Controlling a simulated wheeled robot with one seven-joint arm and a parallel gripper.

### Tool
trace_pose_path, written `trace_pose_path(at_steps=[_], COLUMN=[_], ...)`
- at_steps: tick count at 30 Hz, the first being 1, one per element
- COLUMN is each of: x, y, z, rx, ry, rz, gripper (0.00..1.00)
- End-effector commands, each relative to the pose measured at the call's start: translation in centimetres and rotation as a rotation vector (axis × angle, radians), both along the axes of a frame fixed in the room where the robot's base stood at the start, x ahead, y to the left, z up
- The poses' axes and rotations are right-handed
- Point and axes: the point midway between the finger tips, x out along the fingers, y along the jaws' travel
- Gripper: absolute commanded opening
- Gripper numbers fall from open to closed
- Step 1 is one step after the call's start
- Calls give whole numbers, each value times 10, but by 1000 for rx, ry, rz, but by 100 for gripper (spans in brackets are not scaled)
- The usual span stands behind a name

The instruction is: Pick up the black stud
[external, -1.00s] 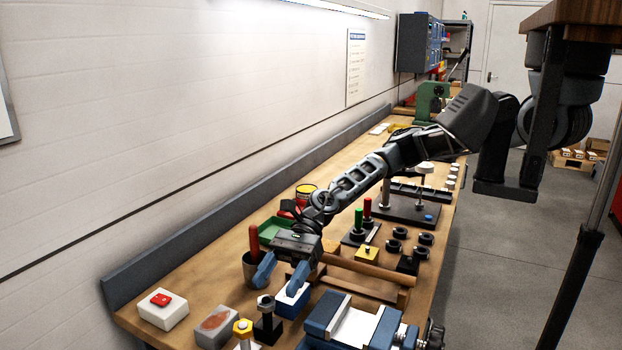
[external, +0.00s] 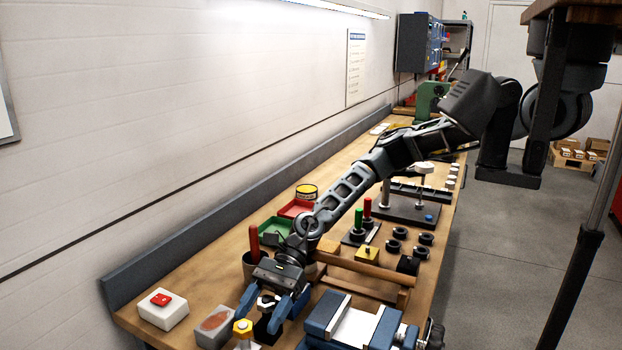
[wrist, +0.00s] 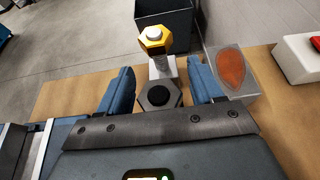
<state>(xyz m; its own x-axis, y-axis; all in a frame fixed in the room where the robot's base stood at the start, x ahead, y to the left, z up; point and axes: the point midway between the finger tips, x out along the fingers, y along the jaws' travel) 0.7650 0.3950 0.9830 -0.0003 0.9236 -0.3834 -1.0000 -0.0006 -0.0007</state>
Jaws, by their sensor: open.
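The black stud (wrist: 158,95) shows in the wrist view as a round black top inside a grey hexagonal nut, between my two blue fingers. In the external view the stud (external: 265,328) is a dark upright piece on the bench, partly hidden by my gripper (external: 268,308). In the wrist view my gripper (wrist: 160,74) is open, one finger on either side of the stud, with visible gaps between. The stud's lower part is hidden in the wrist view.
A post with a yellow hex nut (wrist: 155,40) stands close beyond the stud. A grey block with a brown oval (wrist: 231,68) lies beside the right finger. A white box with a red button (external: 162,308) is farther left. A blue vise (external: 352,322) stands right.

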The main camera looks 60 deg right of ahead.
Motion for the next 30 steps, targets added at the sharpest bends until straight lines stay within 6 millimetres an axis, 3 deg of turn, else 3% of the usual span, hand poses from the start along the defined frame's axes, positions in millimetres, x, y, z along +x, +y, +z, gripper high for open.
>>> trace_pose_path(at_steps=[5, 25, 30], x=[0, 0, 0], y=[0, 0, 0], z=[0, 0, 0], rx=[0, 0, 0], ry=[0, 1, 1], rz=[0, 0, 0], gripper=[66, 2, 0])
